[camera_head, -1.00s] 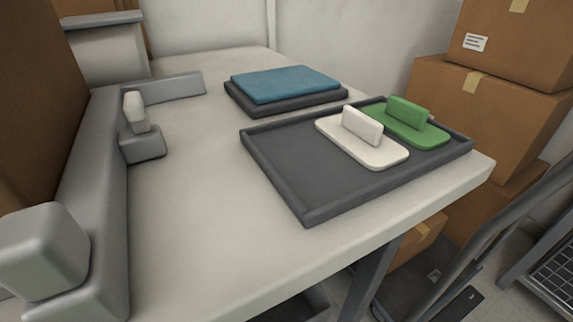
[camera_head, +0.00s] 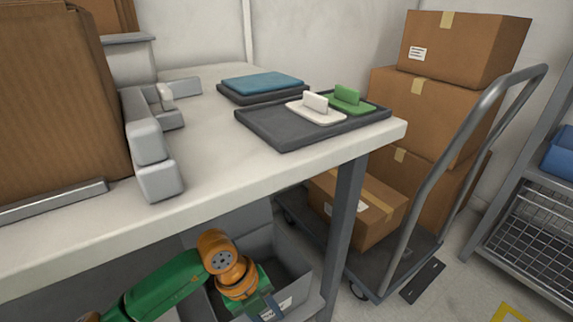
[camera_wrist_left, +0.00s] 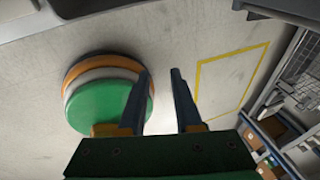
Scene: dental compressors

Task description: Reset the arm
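My left arm comes in from the lower left of the head view, green with an orange wrist joint, below the table top. My left gripper (camera_head: 276,308) shows only partly at the bottom edge there, in front of a grey bin. In the left wrist view its two dark fingers (camera_wrist_left: 161,74) stand apart with nothing between them, above a light floor. My right arm and right gripper are not in view.
The white table (camera_head: 225,160) holds a grey tray (camera_head: 285,137) with white and green handled plates. A grey bin (camera_head: 295,255) stands below. A trolley (camera_head: 385,270) with cardboard boxes (camera_head: 460,48) is at right. Yellow floor tape (camera_wrist_left: 205,95) shows in the wrist view.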

